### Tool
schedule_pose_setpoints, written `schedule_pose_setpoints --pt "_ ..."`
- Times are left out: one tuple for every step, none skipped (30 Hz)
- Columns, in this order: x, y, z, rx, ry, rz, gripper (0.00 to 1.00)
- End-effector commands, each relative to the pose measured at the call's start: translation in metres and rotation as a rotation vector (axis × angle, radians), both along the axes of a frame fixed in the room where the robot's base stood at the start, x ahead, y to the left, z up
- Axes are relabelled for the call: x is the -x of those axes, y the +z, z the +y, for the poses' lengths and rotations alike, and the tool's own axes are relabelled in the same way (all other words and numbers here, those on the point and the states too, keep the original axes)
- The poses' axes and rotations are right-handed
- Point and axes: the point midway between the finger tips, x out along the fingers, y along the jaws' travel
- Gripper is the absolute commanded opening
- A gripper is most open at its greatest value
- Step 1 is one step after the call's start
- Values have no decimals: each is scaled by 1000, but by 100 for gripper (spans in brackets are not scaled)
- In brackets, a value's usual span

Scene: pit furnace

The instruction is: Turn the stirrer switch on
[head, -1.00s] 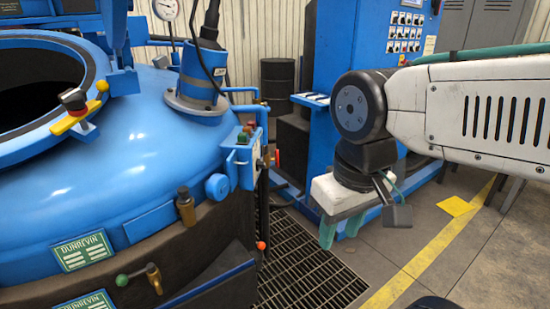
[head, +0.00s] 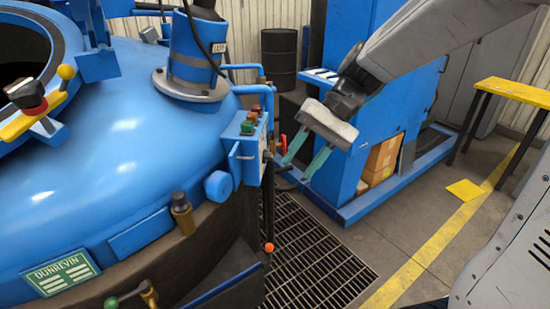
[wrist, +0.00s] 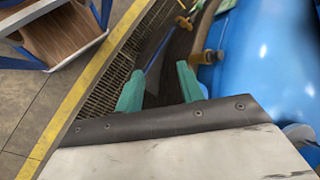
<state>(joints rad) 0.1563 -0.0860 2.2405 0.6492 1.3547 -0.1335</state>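A blue control box (head: 247,143) is mounted on the right side of the blue furnace vessel. Small green and red buttons (head: 249,122) sit on its top. Its right-hand face is seen edge-on, with a dark knob and a red handle (head: 283,143) near it; I cannot tell which part is the stirrer switch. My gripper (head: 302,168) is to the right of the box, apart from it, with its teal fingers pointing down and left. In the wrist view the fingers (wrist: 158,88) are spread with nothing between them. The control box is not clearly visible there.
The blue vessel (head: 130,130) fills the left. A floor grating (head: 310,255) lies below my gripper. A blue cabinet frame with cardboard boxes (head: 381,160) stands behind it. A black drum (head: 279,58) is at the back, and a yellow-topped table (head: 513,92) at right.

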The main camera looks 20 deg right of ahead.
Motion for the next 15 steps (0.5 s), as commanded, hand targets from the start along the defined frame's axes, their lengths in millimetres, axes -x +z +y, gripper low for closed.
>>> schedule_pose_setpoints --pt "-22 -8 -1 -64 -37 36 38" --pt "-35 -12 0 -103 -61 50 38" --pt "-52 -17 0 -154 -91 67 38" --pt "-64 -22 -1 -194 -114 81 38" --pt "-77 -27 -2 -232 -139 93 38" --pt "-94 -34 -5 -282 -175 107 38" --pt "-107 -40 -7 -320 -200 118 38" --pt "-120 -46 -10 -358 -225 126 38" --pt "-136 -55 -14 -408 -264 138 38" --pt "-149 -63 -18 -444 -293 145 38" --pt "-161 -71 -22 -481 -321 150 38" --pt "-177 -82 -28 -530 -361 159 38" --pt "-189 -92 -34 -565 -392 163 38" --pt "-200 -101 -39 -599 -423 166 38" --pt "-214 -114 -47 -645 -465 169 38"
